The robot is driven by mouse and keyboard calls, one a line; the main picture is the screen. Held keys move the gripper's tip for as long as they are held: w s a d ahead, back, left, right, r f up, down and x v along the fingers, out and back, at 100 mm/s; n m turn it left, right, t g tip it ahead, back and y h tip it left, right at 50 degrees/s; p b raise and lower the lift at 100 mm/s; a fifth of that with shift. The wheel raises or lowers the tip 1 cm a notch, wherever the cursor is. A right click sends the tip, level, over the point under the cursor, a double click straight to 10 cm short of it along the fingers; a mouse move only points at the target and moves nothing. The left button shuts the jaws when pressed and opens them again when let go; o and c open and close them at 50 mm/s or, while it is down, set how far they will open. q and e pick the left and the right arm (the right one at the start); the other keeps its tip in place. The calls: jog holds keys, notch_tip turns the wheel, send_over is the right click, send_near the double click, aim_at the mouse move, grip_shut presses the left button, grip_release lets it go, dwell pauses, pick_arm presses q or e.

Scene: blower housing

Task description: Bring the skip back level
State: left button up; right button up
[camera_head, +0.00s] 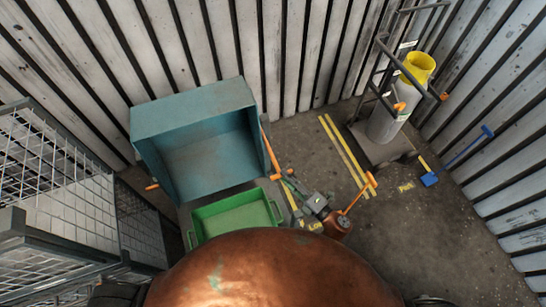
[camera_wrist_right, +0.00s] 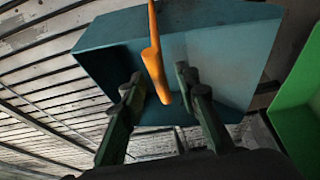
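The skip (camera_head: 190,102) is a teal open box at the left of the head view. It looks tilted, with its open side facing down and toward me, and its inside looks empty. It also fills the upper middle of the right wrist view (camera_wrist_right: 220,55). An orange lever (camera_head: 269,150) runs along its right side; it shows in the wrist view (camera_wrist_right: 154,68). My right gripper (camera_head: 284,183) is at the lever's lower end. In the wrist view its fingers (camera_wrist_right: 162,88) are apart, with the lever between them and a gap on each side. My left gripper is not in view.
A green bin (camera_head: 203,222) stands just in front of the skip. Wire mesh cages (camera_head: 65,190) stand at the left. A trolley (camera_head: 365,148) with a grey and yellow cylinder (camera_head: 388,122) stands at the back right. A blue-headed tool (camera_head: 430,179) leans near the right wall.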

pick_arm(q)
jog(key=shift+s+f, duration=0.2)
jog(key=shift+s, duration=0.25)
pick_arm(e)
jog(key=x, duration=0.8)
jog(key=shift+c, duration=0.7)
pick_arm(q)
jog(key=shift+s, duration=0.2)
pick_arm(e)
grip_shut()
